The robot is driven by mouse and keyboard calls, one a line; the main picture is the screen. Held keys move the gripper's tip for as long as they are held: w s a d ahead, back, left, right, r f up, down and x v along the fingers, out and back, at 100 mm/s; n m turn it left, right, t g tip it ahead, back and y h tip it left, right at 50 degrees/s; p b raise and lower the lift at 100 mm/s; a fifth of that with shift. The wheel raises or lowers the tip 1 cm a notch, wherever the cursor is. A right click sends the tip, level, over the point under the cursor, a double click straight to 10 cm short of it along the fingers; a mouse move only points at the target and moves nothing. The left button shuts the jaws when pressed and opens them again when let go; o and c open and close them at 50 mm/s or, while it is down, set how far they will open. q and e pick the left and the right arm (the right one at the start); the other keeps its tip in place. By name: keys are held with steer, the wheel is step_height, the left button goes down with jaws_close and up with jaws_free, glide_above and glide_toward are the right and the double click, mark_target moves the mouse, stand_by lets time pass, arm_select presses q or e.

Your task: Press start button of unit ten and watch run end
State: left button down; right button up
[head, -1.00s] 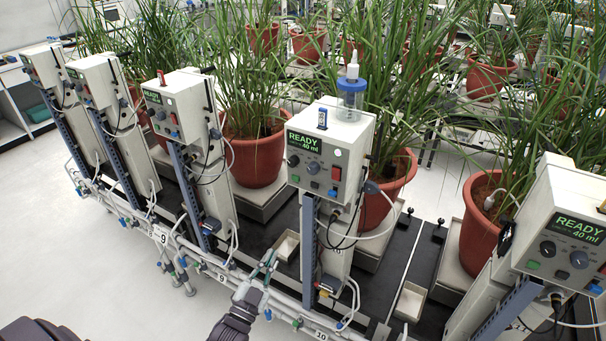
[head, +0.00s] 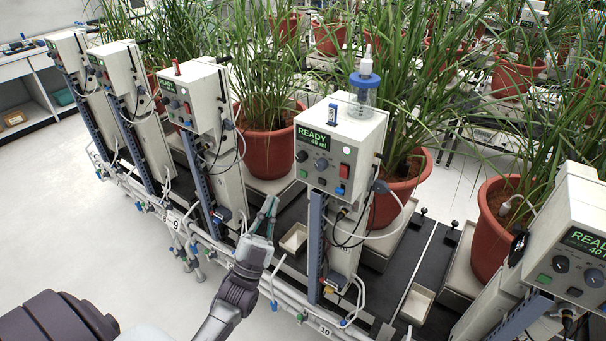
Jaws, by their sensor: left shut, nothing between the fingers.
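Unit ten (head: 370,135) is the white control box on a blue-grey post at centre, above the rail label "10" (head: 325,331). Its lit screen (head: 313,138) reads READY, 40 ml. Below the screen are two knobs, a red switch (head: 344,171), a green button (head: 303,173), a grey button and a blue button (head: 339,190). My left gripper (head: 271,204) is shut and empty, with teal fingers pointing up. In the picture it is left of the post and below the box's panel, apart from the buttons. My right gripper is out of view.
A similar unit (head: 575,225) stands at right, its screen also lit; more units stand in a row at left. Potted grasses in red pots (head: 268,150) stand behind. A rail with hoses and valves runs along the front. A blue-capped bottle (head: 364,90) sits on unit ten.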

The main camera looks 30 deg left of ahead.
mark_target(303, 174)
arm_select(q)
steer(key=w+b, duration=0.3)
steer(key=w, duration=0.5)
steer(key=shift+w+d, duration=0.2)
steer(key=shift+d, duration=0.15)
steer(key=shift+w+b, duration=0.2)
steer(key=shift+b, duration=0.2)
stand_by(0.8)
steer(key=shift+w, duration=0.25)
steer(key=shift+w+b, duration=0.35)
stand_by(0.6)
steer(key=shift+s, duration=0.1)
steer(key=shift+s+p, duration=0.35)
steer(key=shift+s, duration=0.4)
